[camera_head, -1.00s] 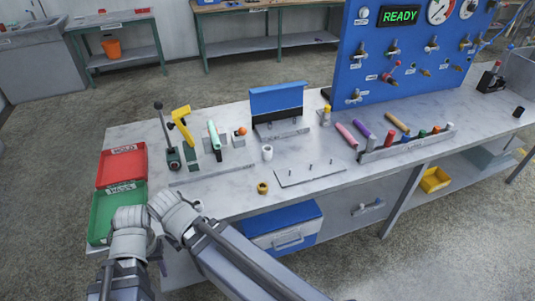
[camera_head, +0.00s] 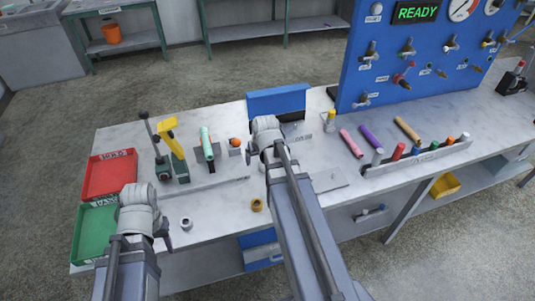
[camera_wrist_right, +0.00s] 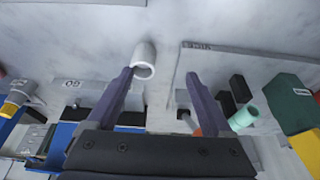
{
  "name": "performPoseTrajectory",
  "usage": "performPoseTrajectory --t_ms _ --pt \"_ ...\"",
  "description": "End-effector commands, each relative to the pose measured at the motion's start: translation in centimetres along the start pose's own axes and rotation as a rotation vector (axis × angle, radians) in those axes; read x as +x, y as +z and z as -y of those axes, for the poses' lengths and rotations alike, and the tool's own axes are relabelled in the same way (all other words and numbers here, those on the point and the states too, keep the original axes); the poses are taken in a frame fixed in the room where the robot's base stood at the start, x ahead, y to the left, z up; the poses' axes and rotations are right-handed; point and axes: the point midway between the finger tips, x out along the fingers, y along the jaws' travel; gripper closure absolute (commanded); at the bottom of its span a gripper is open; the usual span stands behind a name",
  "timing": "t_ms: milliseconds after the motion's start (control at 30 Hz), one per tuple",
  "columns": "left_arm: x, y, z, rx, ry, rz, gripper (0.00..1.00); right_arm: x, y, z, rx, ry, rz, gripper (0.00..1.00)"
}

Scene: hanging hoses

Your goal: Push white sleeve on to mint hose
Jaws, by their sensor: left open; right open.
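The mint hose (camera_head: 207,143) stands in its holder at the back left of the bench. It also shows at the right in the right wrist view (camera_wrist_right: 243,119). The white sleeve (camera_wrist_right: 145,60) is on the bench top, just ahead of the fingertips and nearer the left finger in that view. My right arm hides it in the head view. My right gripper (camera_wrist_right: 158,75) is open and empty, pointing down at the sleeve.
A red tray (camera_head: 109,174) and green tray (camera_head: 93,232) lie at the left edge. A yellow-handled tool (camera_head: 168,125) and a lever stand left of the mint hose. A brass ring (camera_head: 257,205) and a grey ring (camera_head: 186,223) sit near the front edge.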

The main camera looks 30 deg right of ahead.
Motion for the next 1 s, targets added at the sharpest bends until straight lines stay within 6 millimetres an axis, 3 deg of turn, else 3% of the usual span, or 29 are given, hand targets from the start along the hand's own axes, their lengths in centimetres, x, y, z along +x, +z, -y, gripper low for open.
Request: performPoseTrajectory --t_ms 100,200,1000 --pt "-0.2 0.0 0.0 0.0 0.0 0.0 0.5 -0.1 -0.7 -2.0 0.033 0.01 -0.023 0.15" --pt "-0.2 0.1 0.0 0.0 0.0 0.0 0.5 -0.1 -0.9 -2.4 0.041 0.012 -0.03 0.15" --pt "3.6 -0.2 -0.3 0.0 0.0 0.0 0.5 4.0 -0.8 -2.4 0.039 0.011 -0.029 0.15"
